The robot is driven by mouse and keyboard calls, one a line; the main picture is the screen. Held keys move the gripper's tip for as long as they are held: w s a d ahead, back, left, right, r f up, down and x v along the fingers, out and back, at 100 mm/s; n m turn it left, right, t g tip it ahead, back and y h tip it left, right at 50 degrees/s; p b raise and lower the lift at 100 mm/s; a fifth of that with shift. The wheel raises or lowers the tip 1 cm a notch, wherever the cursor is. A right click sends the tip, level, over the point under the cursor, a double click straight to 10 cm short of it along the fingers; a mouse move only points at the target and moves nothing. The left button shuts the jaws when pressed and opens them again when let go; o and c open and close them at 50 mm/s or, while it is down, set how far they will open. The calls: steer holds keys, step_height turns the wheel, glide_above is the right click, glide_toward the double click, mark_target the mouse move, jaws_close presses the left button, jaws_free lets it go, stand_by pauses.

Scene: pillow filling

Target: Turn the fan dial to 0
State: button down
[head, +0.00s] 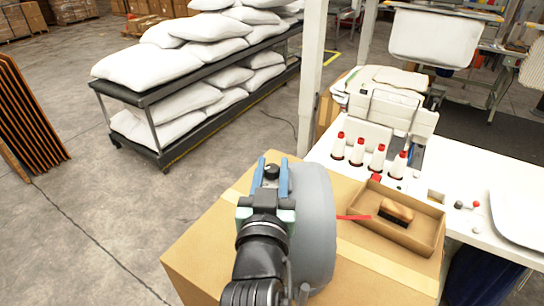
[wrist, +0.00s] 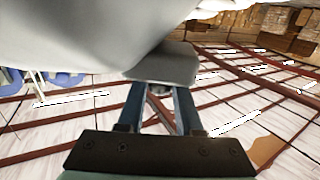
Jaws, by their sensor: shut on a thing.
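The fan (head: 314,225) is a rounded grey body standing on a cardboard box. Its small black dial (head: 272,171) shows at the far end of my gripper. My gripper (head: 271,174) has its two blue fingers on either side of the dial and is shut on it. In the wrist view the grey fan body (wrist: 90,40) fills the upper left, and my fingers (wrist: 160,95) reach toward a grey block. The dial is mostly hidden there. I cannot read the dial's marks or its setting.
The cardboard box (head: 205,245) lies under the fan. An open tray (head: 425,240) with a brush (head: 396,212) sits to the right. Several red-topped white cones (head: 358,152) stand on the white table (head: 465,165). A rack of white pillows (head: 205,55) stands behind.

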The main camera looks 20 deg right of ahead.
steer(key=shift+d+r+n+t+y+p, duration=0.15)
steer(key=shift+n+t+y+p, duration=0.45)
steer(key=shift+n+y+p, duration=0.8)
steer(key=shift+y, duration=0.9)
steer(key=shift+n+t+y, duration=0.3)
steer(key=shift+n+y, duration=0.3)
steer(key=shift+y, duration=0.1)
steer(key=c, duration=0.6)
jaws_free()
steer(key=shift+b, duration=0.3)
steer(key=s+b, duration=0.1)
steer(key=s, duration=0.3)
steer(key=s+a+b, duration=0.1)
steer(key=s+b, duration=0.1)
steer(key=s, duration=0.1)
steer(key=s+b, duration=0.2)
steer(key=s, duration=0.2)
steer(key=shift+s+a+f, duration=0.15)
steer(key=shift+s+f, duration=0.15)
steer(key=shift+s, duration=0.05)
steer(key=shift+s+a+r+b, duration=0.15)
steer(key=shift+s+b, duration=0.15)
steer(key=shift+s, duration=0.3)
